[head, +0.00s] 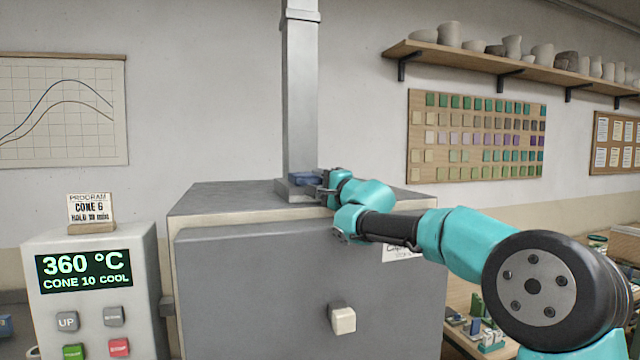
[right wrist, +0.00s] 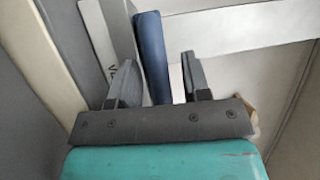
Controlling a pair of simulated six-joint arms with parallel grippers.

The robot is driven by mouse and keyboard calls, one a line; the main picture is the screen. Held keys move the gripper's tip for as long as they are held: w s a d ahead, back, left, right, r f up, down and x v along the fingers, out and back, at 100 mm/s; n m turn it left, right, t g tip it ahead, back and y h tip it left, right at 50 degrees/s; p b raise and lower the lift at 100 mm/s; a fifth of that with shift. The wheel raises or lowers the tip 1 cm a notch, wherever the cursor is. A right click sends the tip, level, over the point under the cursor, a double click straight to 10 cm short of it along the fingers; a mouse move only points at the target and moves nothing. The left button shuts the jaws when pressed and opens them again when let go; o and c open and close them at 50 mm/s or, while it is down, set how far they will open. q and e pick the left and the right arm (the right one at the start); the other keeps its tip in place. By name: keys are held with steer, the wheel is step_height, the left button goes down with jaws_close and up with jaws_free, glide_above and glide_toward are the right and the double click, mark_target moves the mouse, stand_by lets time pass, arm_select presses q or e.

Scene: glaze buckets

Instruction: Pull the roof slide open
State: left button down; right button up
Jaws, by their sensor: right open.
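The roof slide's blue handle (head: 304,179) sits at the foot of the grey chimney, on top of the kiln. My right gripper (head: 323,184) is at the handle, coming from the right. In the right wrist view, the blue handle (right wrist: 151,55) stands between the two open fingers of my right gripper (right wrist: 158,78). A gap shows between the handle and the right finger; the left finger is close to it, and I cannot tell whether they touch. The slide plate itself is mostly hidden. My left gripper is not in view.
The grey chimney (head: 300,95) rises just behind the handle. The kiln's front door (head: 260,290) has a pale knob (head: 343,320). A control box (head: 90,250) reading 360 °C stands at the left. A pot shelf (head: 540,72) hangs on the wall at the right.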

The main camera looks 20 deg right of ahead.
jaws_close()
stand_by(0.3)
stand_by(0.3)
